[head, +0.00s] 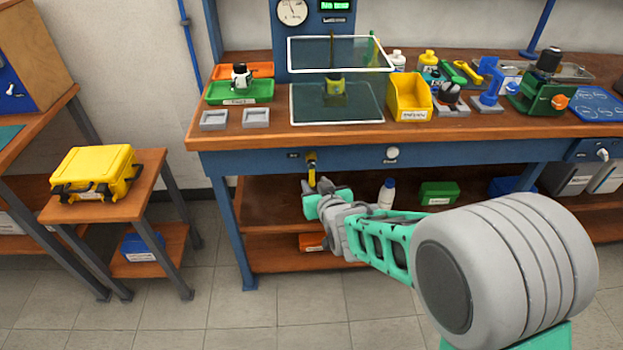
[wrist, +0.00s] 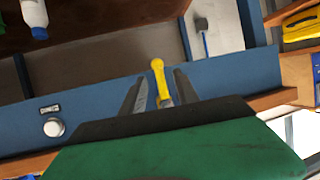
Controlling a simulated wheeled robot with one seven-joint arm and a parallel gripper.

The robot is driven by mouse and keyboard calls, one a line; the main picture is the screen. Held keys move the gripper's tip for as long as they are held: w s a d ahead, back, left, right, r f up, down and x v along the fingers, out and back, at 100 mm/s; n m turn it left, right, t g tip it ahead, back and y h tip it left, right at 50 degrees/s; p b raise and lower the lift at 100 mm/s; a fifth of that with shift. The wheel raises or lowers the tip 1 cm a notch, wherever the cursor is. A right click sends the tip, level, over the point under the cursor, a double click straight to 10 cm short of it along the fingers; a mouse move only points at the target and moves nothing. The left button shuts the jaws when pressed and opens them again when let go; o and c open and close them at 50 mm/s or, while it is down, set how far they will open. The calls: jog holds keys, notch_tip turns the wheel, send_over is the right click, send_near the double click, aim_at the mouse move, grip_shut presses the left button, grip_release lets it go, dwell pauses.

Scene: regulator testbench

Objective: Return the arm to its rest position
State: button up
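My gripper (head: 318,188) is in front of the blue front rail of the workbench (head: 430,153), just below its edge. In the wrist view my gripper (wrist: 160,88) has its two dark fingers apart, with a gap on each side of a yellow lever (wrist: 158,72). In the head view the yellow lever (head: 311,176) hangs from a small fitting on the rail, right by the fingertips. I cannot tell whether a finger touches it. My arm reaches in from the lower right.
A round white knob (head: 391,153) is on the rail to the right. A glass-like guard (head: 340,41) and a yellow bin (head: 408,96) are on the benchtop. A white bottle (head: 386,193) stands on the lower shelf. A side table with a yellow case (head: 95,172) is left. Open floor lies in front.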

jog(key=v, duration=0.3)
jog(key=shift+s, duration=0.1)
